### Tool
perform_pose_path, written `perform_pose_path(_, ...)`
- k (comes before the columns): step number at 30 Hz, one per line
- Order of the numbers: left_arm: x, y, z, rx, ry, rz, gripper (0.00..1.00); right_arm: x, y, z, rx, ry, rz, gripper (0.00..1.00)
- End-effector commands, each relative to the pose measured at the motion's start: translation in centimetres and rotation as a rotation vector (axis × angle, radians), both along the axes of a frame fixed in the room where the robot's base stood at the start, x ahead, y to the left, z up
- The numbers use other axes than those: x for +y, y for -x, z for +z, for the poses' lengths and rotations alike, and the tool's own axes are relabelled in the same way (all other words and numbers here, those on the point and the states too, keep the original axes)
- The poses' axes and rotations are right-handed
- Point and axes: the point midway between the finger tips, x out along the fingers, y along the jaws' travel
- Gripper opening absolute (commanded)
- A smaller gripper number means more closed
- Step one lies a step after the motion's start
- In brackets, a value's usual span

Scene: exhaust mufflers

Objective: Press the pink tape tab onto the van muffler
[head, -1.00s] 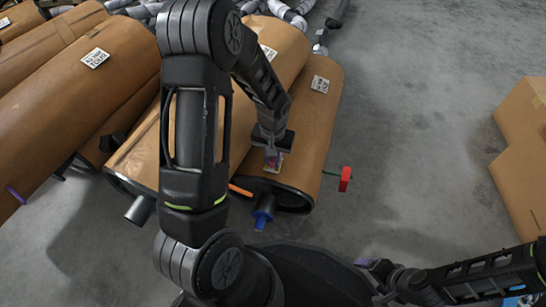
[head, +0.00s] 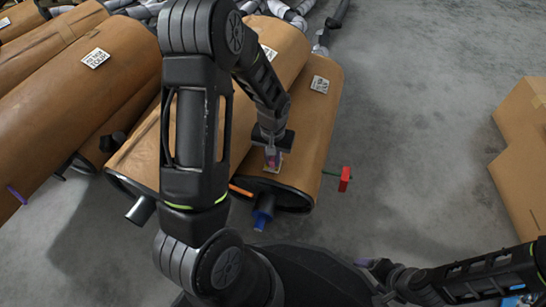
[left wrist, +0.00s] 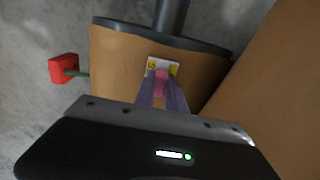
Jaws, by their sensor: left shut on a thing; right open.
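The muffler under my left gripper is a brown-wrapped cylinder (head: 305,125) with a dark end rim, lying at the right of the muffler row. It also fills the middle of the left wrist view (left wrist: 115,60). My left gripper (head: 271,160) is shut on a small pink tab (left wrist: 162,76), seen between its purple fingertips. The tab is at a white label with yellow marks (left wrist: 151,66) near the muffler's rim. I cannot tell whether the tab touches the label. My right gripper (head: 369,265) is open and empty at the lower right, away from the mufflers.
More brown-wrapped mufflers (head: 75,110) lie to the left. A blue plug (head: 263,214) and a red-ended green rod (head: 345,179) stick out near the muffler's end. Cardboard boxes (head: 522,150) stand at right. The grey floor between is clear.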

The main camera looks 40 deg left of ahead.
Motion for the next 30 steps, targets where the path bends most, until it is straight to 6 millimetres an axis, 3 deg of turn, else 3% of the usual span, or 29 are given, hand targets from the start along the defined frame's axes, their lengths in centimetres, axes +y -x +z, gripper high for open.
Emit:
perform_pose_path(14,0.0,0.0,0.4,0.0,0.0,0.0,0.0,0.0,0.0,0.4,0.0,0.0,0.0,0.79)
perform_pose_path(30,0.0,0.0,-0.6,0.0,0.0,0.0,0.0,0.0,0.0,-0.3,0.0,0.0,0.0,0.79)
